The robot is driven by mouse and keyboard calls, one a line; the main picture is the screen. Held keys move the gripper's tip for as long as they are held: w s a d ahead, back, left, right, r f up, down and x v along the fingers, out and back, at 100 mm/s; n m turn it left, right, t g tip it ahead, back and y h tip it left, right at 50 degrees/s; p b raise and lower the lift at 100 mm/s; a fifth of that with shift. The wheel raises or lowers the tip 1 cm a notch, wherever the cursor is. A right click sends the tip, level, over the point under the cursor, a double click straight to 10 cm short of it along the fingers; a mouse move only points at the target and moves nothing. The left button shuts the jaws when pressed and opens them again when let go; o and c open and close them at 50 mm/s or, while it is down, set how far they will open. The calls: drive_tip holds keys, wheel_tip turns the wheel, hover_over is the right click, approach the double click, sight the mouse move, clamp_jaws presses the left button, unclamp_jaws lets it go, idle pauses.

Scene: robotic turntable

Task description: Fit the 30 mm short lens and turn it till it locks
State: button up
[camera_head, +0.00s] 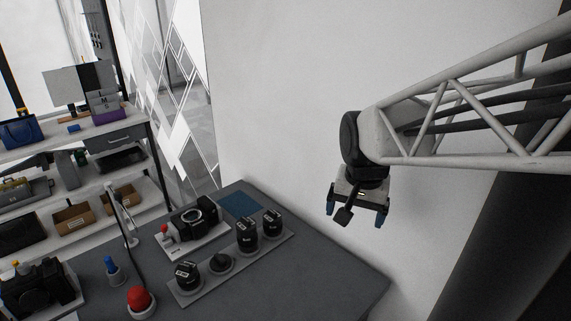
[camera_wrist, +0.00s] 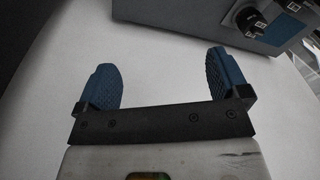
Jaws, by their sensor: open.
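A grey tray (camera_head: 228,278) on the table holds a row of black lenses. Three are tall with white labels: a front-left lens (camera_head: 187,276), a middle lens (camera_head: 247,236) and a far-right lens (camera_head: 271,223). A lower dark round piece (camera_head: 221,263) sits between the first two. The labels are too small to read, so I cannot tell which is the 30 mm short lens. A camera body (camera_head: 201,213) with a round front opening stands on a light base behind the tray. My gripper (camera_head: 354,215) is open and empty, high to the right of the tray; its blue fingers (camera_wrist: 162,65) are wide apart.
A red dome (camera_head: 139,298) and a blue-topped peg (camera_head: 113,270) stand at the table's left. A blue mat (camera_head: 240,205) lies at the back corner. Another dark camera (camera_head: 40,288) is at far left. Shelves (camera_head: 75,180) stand behind. The table's right end is bare.

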drive_tip(key=w+a+f+m, duration=0.3)
drive_tip(key=w+a+f, duration=0.2)
drive_tip(key=w+a, duration=0.6)
drive_tip(key=m+g, duration=0.2)
hover_over(272, 212)
wheel_tip(272, 212, down, 9)
drive_tip(key=shift+r, duration=0.15)
drive_tip(key=shift+w+a, duration=0.1)
drive_tip(key=shift+f, duration=1.4)
drive_tip(key=shift+f, duration=2.65)
